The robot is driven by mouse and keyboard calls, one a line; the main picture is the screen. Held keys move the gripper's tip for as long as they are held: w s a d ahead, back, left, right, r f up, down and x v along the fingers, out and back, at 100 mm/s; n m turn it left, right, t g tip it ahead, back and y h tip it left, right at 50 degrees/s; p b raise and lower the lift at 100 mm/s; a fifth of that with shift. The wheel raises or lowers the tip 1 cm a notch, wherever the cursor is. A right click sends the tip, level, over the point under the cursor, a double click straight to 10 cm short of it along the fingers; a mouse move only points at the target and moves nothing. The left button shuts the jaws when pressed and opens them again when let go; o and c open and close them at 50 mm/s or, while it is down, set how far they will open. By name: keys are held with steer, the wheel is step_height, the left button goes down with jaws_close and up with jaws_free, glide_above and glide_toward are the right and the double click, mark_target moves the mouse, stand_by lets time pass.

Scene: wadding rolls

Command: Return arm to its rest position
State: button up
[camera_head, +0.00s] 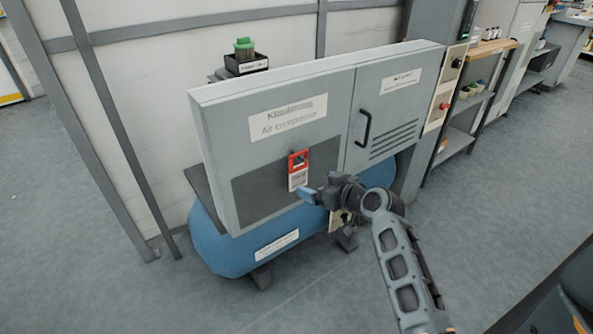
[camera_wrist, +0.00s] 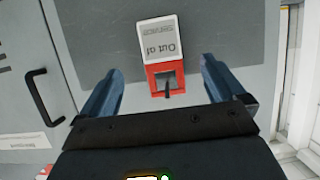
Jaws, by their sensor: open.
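My arm (camera_head: 398,262) reaches from the lower right toward the front of a grey cabinet labelled as an air compressor (camera_head: 225,152). My gripper (camera_head: 308,195) is close to the cabinet's dark panel, just below and right of a red and white tag (camera_head: 299,170). In the wrist view my gripper (camera_wrist: 160,85) is open, with its two blue-grey fingers apart and nothing between them. The tag (camera_wrist: 158,50) shows beyond and between the fingers, on the panel.
A blue tank (camera_head: 225,245) lies under the cabinet. A black door handle (camera_head: 364,129) stands out to the right of the tag. A black box with a green item (camera_head: 245,58) sits behind the cabinet top. Shelves (camera_head: 470,100) stand at right. The floor (camera_head: 490,200) at right is clear.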

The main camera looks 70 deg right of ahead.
steer(key=shift+s+a, duration=0.1)
steer(key=s+a+f+n+y+p, duration=0.1)
steer(key=s+a, duration=0.1)
steer(key=a, duration=0.8)
steer(key=s+a+n+y, duration=0.1)
steer(key=s+a, duration=0.2)
steer(key=a, duration=0.8)
steer(key=s+a+r+n+t+y+p, duration=0.1)
steer(key=s+a+r+n+t+y, duration=0.2)
steer(key=s+a+r, duration=1)
step_height(320, 180, up, 2)
steer(key=a+n+y, duration=0.1)
steer(key=a+y, duration=0.1)
steer(key=a, duration=0.1)
